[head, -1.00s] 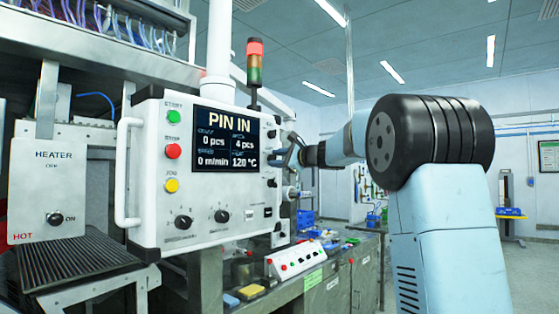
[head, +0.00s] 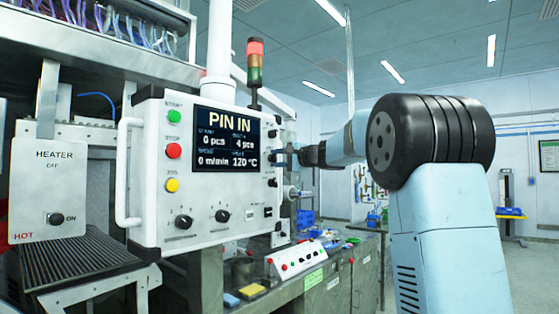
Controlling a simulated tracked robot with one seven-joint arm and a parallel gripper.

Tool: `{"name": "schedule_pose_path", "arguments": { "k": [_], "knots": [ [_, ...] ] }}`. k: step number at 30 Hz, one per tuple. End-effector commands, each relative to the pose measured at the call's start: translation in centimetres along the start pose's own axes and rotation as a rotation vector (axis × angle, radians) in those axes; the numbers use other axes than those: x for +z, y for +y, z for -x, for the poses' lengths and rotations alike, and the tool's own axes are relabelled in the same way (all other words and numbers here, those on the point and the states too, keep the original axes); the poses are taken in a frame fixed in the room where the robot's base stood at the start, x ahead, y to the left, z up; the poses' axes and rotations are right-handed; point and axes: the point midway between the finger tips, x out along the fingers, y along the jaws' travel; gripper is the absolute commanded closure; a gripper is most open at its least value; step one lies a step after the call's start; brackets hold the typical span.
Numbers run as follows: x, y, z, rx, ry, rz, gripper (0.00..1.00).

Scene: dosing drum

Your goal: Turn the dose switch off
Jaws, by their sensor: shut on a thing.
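The white control panel (head: 150,225) faces me, with a lit screen (head: 227,138) that reads PIN IN. A column of small black switches runs down its right edge. My gripper (head: 282,157) is at this edge, level with the middle switch (head: 271,155) beside the screen. Its jaws are shut on this switch, which seems to be the dose switch. The label is too small to read. The jaws partly hide the contact, and I cannot tell which way the switch points.
A heater box (head: 47,190) with its own switch stands at the left. A white handle (head: 122,170) projects from the panel's left side. A signal tower (head: 255,65) shows red above. Below right is a bench (head: 335,285) with a small button box (head: 297,260).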

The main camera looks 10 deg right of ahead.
Motion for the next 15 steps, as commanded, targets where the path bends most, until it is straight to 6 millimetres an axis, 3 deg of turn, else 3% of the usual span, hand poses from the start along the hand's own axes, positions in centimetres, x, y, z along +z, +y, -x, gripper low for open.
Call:
{"name": "schedule_pose_path", "arguments": {
  "k": [15],
  "knots": [
    [0.06, 0.71, -0.20, 0.008, -0.006, 0.402, 0.95]
  ]
}}
